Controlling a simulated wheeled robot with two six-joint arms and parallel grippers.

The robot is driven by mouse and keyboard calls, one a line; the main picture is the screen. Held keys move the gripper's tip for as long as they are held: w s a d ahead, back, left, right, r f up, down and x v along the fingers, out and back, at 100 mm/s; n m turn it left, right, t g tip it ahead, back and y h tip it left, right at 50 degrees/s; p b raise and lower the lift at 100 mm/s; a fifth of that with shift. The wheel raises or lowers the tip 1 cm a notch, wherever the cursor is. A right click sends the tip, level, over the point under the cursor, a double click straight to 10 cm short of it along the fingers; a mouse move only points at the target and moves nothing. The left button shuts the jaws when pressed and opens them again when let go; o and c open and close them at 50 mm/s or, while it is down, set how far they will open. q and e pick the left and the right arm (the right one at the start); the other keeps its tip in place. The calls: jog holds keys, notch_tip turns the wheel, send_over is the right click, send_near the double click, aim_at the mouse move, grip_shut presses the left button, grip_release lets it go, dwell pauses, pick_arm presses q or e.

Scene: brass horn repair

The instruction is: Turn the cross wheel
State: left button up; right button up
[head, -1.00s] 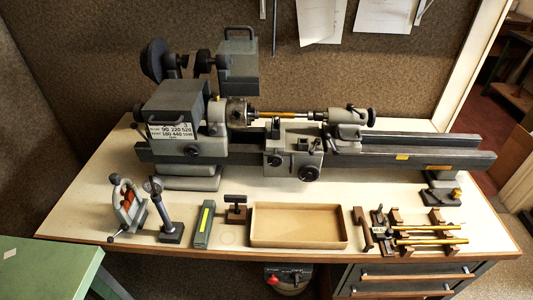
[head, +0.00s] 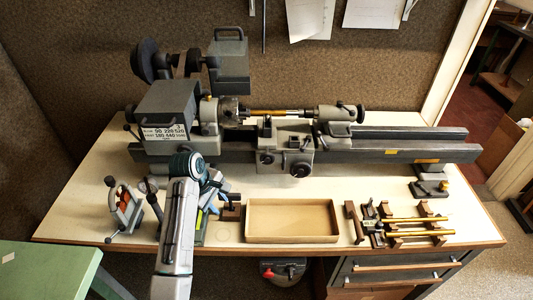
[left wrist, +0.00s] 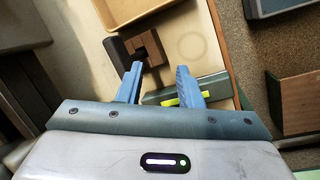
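The cross wheel (head: 300,169) is a small dark round handwheel on the front of the grey carriage (head: 285,140) of the lathe. It is in plain sight in the head view. My left gripper (head: 214,194) is left of and in front of the wheel, well apart from it, above the front of the bench. In the left wrist view, the two blue fingers of my left gripper (left wrist: 157,72) stand apart with nothing between them. The wheel cannot be made out in the left wrist view. My right gripper is in no view.
A dark brown block with a handle (left wrist: 145,46) and a green box with a yellow stripe (left wrist: 210,87) lie below my left gripper. Brass rods on a rack (head: 420,234) lie right. Bench between tray and carriage is clear.

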pick_arm(q)
jog(key=w+d+r+n+h, duration=0.1)
jog(key=w+d+r+n, duration=0.2)
jog(key=w+d+r, duration=0.5)
jog(key=n+g, duration=0.2)
jog(key=n, duration=0.1)
send_near(267, 153)
jog(key=shift+h, duration=0.3)
jog(key=p+x, duration=0.2)
jog(key=x, duration=0.6)
jog(key=shift+f+p, duration=0.4)
jog(key=shift+x, duration=0.8)
jog(key=shift+a+f, duration=0.1)
jog(key=c, duration=0.5)
jog(key=shift+w+f, duration=0.1)
jog(key=shift+f, duration=0.05)
grip_shut()
